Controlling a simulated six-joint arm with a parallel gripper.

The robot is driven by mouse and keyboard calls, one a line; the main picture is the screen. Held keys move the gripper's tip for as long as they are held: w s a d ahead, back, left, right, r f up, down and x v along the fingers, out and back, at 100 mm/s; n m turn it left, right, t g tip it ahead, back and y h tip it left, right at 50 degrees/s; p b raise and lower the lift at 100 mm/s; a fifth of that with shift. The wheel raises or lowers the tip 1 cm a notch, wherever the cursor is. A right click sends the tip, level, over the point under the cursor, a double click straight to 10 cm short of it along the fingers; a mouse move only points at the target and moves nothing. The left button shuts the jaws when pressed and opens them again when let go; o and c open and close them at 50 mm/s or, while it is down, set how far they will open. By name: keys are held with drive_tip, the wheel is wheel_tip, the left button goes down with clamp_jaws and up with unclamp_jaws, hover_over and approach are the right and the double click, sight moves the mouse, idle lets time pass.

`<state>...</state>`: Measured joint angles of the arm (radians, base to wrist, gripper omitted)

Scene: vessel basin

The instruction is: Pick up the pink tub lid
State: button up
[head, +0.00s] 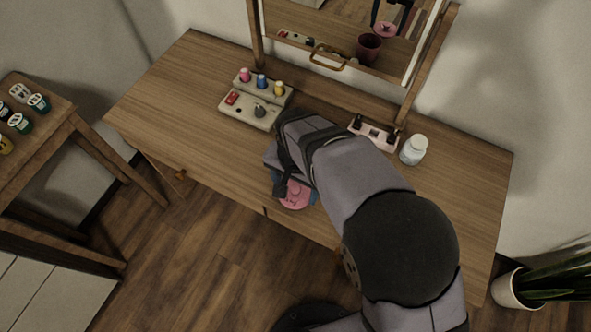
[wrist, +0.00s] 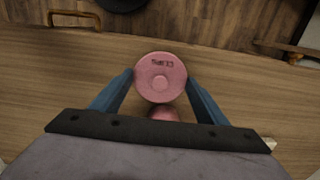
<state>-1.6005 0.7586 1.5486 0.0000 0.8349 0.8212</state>
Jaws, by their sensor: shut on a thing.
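The pink tub lid (wrist: 160,70) is a round disc with a raised centre and dark lettering. In the wrist view it sits between the two blue fingers of my gripper (wrist: 160,80), which is shut on it. In the head view the lid (head: 294,196) shows below my wrist, in front of the table's front edge in the picture. The mirror (head: 350,22) reflects the gripper with the lid held up. A second pink shape (wrist: 164,114) shows just below the lid in the wrist view, partly hidden; I cannot tell what it is.
A cream rack (head: 240,118) with small coloured bottles stands at the back left of the wooden table (head: 160,90). A pale pink holder (head: 363,125) and a white bottle (head: 413,150) stand right of my arm. A dark red pot shows in the mirror. The table's left part is clear.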

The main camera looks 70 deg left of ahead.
sight(300, 191)
wheel_tip(300, 191, up, 7)
drive_tip(key=shift+f+b, duration=0.15)
drive_tip(key=shift+b, duration=0.3)
drive_tip(key=shift+w+r+p, duration=0.3)
drive_tip(key=shift+r+p, duration=0.35)
drive_tip(key=shift+p, duration=0.25)
drive_tip(key=shift+w+d+p, duration=0.2)
drive_tip(key=shift+d+p, duration=0.1)
drive_tip(key=shift+p, duration=0.3)
drive_tip(key=w+d+f+p, duration=0.1)
drive_tip(key=p, duration=0.2)
drive_tip(key=shift+w+d+m, duration=0.1)
drive_tip(key=shift+d+m, duration=0.1)
drive_tip(key=shift+m, duration=0.1)
drive_tip(key=shift+w+a+f+p, duration=0.15)
drive_tip(key=shift+w+p, duration=0.15)
drive_tip(key=shift+p, duration=0.45)
drive_tip(key=w+a+p, duration=0.1)
drive_tip(key=a, duration=0.2)
drive_tip(key=w+a+r+p, duration=0.1)
drive_tip(key=a+p, duration=0.1)
drive_tip(key=a, duration=0.2)
drive_tip(key=w+a+r+p, duration=0.1)
drive_tip(key=a+p, duration=0.1)
drive_tip(key=a, duration=0.2)
drive_tip(key=shift+w, duration=0.25)
drive_tip(key=shift+a+r+n, duration=0.15)
drive_tip(key=shift+r+n, duration=0.55)
drive_tip(key=shift+r, duration=0.05)
drive_tip(key=shift+f, duration=0.15)
